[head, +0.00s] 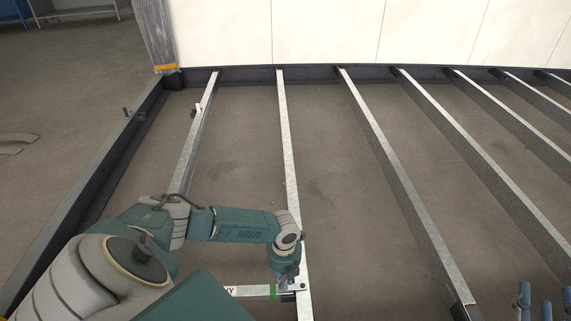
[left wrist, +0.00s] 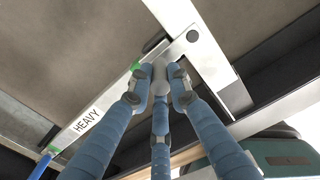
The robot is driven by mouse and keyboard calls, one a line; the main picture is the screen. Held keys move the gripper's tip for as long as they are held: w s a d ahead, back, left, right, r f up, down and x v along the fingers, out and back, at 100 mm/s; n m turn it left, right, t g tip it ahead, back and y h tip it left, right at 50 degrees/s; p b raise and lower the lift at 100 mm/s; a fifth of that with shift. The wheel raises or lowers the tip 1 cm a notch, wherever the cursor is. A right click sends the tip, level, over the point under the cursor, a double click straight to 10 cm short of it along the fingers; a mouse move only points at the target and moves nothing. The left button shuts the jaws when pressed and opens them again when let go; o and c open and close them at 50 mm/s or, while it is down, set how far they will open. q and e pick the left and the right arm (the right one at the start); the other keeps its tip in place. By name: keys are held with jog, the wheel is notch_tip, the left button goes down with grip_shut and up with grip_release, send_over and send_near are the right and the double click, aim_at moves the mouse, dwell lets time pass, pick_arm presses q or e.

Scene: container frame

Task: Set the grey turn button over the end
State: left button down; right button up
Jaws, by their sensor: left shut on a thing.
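My left gripper (head: 288,284) is at the near end of a steel joist (head: 291,200). In the left wrist view its blue fingers (left wrist: 160,75) are closed around a small grey piece (left wrist: 155,44), which appears to be the turn button, mostly hidden by the fingertips. A white bar (left wrist: 95,112) marked HEAVY, with a green band, runs up to the fingers. Its end lies by the joist (left wrist: 193,20), near a dark round pin (left wrist: 192,36). The bar also shows in the head view (head: 250,291). My right gripper (head: 544,303) is at the lower right, blue fingers spread, apparently empty.
Several parallel steel joists (head: 395,180) run toward a white wall (head: 370,30). A dark side beam (head: 95,185) lies at the left. Small pegs stand on the beam (head: 126,112) and on the left joist (head: 196,110). Bare floor shows between joists.

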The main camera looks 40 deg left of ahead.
pick_arm(q)
jog(key=c, duration=1.6)
grip_release()
jog(key=shift+c, duration=0.2)
jog(key=shift+r, duration=0.1)
notch_tip(320, 180, up, 12)
jog(key=shift+f, duration=0.1)
